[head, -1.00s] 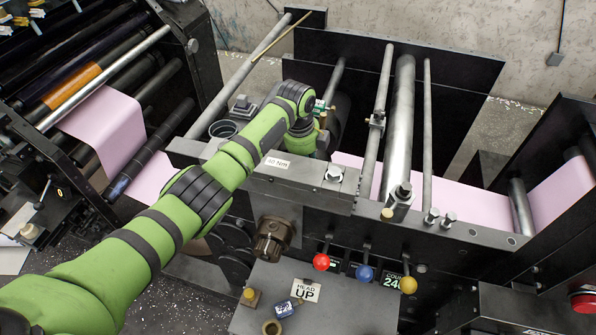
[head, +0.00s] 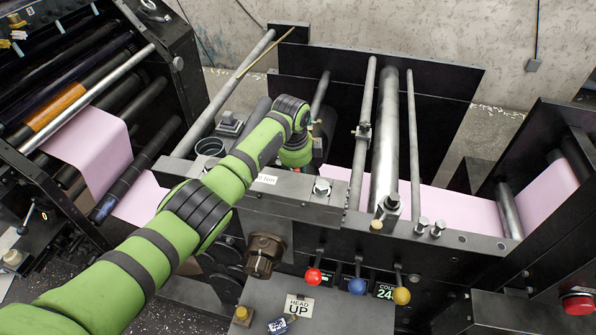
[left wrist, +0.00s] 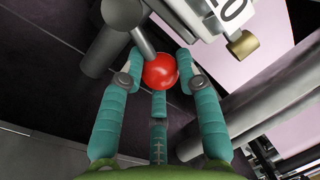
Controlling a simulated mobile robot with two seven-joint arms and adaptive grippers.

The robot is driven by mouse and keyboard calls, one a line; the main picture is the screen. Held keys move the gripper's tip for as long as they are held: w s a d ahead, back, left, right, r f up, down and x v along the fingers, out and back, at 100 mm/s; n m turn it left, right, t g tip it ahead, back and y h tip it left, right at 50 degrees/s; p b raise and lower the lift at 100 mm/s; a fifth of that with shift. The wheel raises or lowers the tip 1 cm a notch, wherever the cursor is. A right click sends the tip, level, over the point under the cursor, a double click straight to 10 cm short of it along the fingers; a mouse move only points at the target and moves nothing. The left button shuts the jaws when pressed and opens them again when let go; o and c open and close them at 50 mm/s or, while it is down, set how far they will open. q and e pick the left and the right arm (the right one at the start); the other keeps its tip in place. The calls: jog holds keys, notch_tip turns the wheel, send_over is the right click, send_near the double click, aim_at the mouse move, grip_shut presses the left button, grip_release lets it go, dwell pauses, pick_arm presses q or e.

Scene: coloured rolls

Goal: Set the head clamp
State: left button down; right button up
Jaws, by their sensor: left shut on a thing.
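In the left wrist view a glossy red ball knob (left wrist: 160,71) sits on the end of a thin grey rod. The teal fingers of my left gripper (left wrist: 160,78) are closed around it from both sides, with a third finger beneath. The dark head bar (head: 300,200) carries a white label, partly covered by my arm. A "HEAD UP" sign (head: 299,305) lies on the front panel. My right gripper is not in view.
Red (head: 313,276), blue (head: 357,286) and yellow (head: 401,296) ball levers stand along the front panel. Steel rollers (head: 385,140) and rods cross the press over a pink web (head: 455,207). A black cup (head: 210,147) stands left of my arm.

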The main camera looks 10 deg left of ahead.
pick_arm(q)
jog(key=c, duration=0.9)
grip_release()
jog(key=shift+o, duration=0.2)
notch_tip(320, 180, up, 12)
jog(key=s, duration=0.2)
jog(key=shift+a, duration=0.35)
